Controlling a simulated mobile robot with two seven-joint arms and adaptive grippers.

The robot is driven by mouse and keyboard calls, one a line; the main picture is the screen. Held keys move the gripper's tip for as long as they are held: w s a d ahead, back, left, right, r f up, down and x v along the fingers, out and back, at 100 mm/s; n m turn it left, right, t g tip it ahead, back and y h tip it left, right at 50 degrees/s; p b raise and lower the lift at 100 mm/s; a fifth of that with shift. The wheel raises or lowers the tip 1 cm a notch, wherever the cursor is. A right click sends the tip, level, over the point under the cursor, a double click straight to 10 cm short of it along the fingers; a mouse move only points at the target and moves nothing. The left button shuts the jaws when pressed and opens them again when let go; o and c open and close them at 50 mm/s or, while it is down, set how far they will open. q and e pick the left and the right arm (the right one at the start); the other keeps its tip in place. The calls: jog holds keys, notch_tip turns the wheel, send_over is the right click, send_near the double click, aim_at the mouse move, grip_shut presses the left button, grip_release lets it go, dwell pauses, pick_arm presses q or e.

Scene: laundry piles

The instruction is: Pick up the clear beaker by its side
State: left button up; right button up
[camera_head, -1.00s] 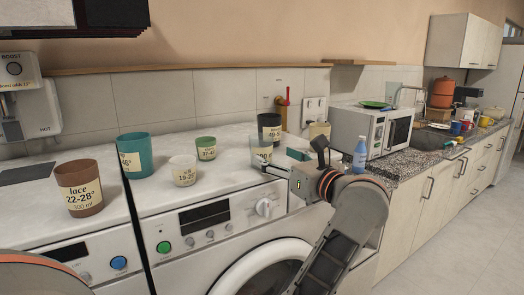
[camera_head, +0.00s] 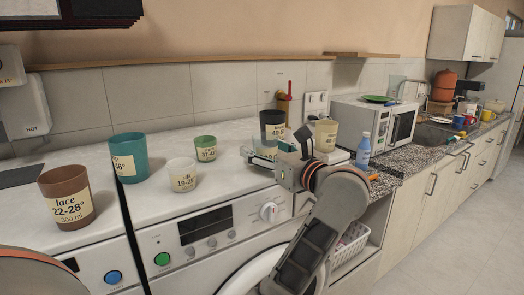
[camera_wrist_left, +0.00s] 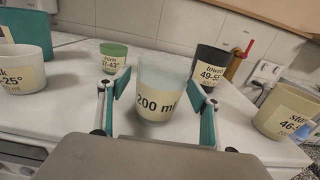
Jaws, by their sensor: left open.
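The clear beaker (camera_wrist_left: 160,88) stands upright on the white washing machine top (camera_head: 215,190), its label reading 200 ml. In the left wrist view it is between the two teal-padded fingers of my left gripper (camera_wrist_left: 162,82). The fingers are spread to either side of it, and a gap shows at least on the right. In the head view my left gripper (camera_head: 262,156) is at the back right of the machine top, and the beaker is largely lost behind it and against the dark beaker. My right gripper is not in view.
A dark beaker (camera_wrist_left: 212,66) and a green one (camera_wrist_left: 112,54) stand behind, a beige one (camera_wrist_left: 284,112) to the right and a white one (camera_head: 182,175) to the left. Teal (camera_head: 129,157) and brown (camera_head: 67,198) beakers stand farther left. A blue bottle (camera_head: 363,150) is near the microwave.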

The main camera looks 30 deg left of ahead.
pick_arm(q)
jog(key=shift+s+d, duration=0.1)
jog(key=shift+d, duration=0.05)
jog(key=c, duration=1.2)
jog(key=shift+r, duration=0.15)
